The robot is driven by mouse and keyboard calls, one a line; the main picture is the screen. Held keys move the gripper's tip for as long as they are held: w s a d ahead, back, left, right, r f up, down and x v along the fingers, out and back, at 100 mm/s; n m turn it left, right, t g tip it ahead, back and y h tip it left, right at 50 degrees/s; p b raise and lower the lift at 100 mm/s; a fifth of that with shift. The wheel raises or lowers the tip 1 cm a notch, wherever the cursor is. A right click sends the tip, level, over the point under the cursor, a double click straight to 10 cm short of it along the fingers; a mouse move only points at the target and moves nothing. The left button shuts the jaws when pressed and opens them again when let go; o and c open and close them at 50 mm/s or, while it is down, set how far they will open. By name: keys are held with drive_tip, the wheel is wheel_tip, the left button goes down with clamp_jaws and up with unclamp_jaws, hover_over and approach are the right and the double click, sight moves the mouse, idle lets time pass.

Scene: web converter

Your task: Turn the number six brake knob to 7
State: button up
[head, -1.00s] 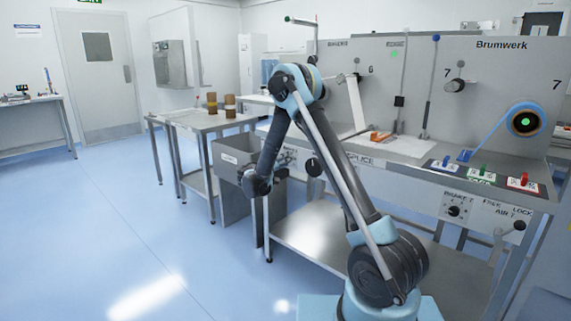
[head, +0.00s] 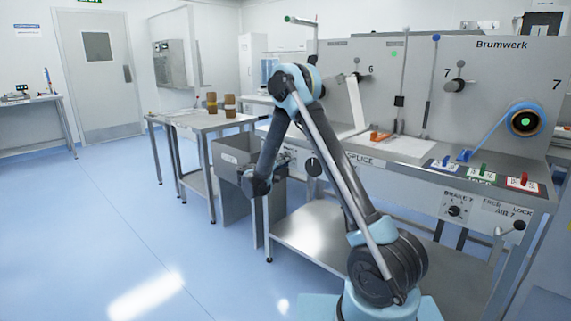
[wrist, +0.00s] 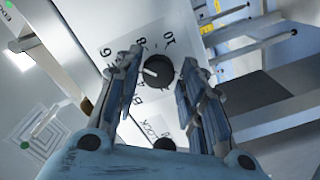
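The brake knob (wrist: 158,71) is black and round with a pale pointer mark, on a white dial plate (wrist: 120,25) in the wrist view. Large figures, including 8 and 10, stand around it. The pale mark is on the knob's left side; I cannot tell its exact reading. My gripper (wrist: 160,88) is open, one finger on each side of the knob in this view. I cannot tell whether either finger touches it. In the head view my gripper (head: 282,160) is at the front panel near the SPLICE label, mostly behind my arm, and this knob is hidden.
A black round handle (head: 313,167) is close to the right of my gripper; a dark knob (wrist: 163,145) shows near the LOCK lettering in the wrist view. The BRAKE 7 knob (head: 455,211) is farther right. A grey bin (head: 237,180) stands left, beside a steel table (head: 185,119).

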idle(0.3)
drive_tip(key=v, duration=1.2)
drive_tip(key=shift+d, duration=0.1)
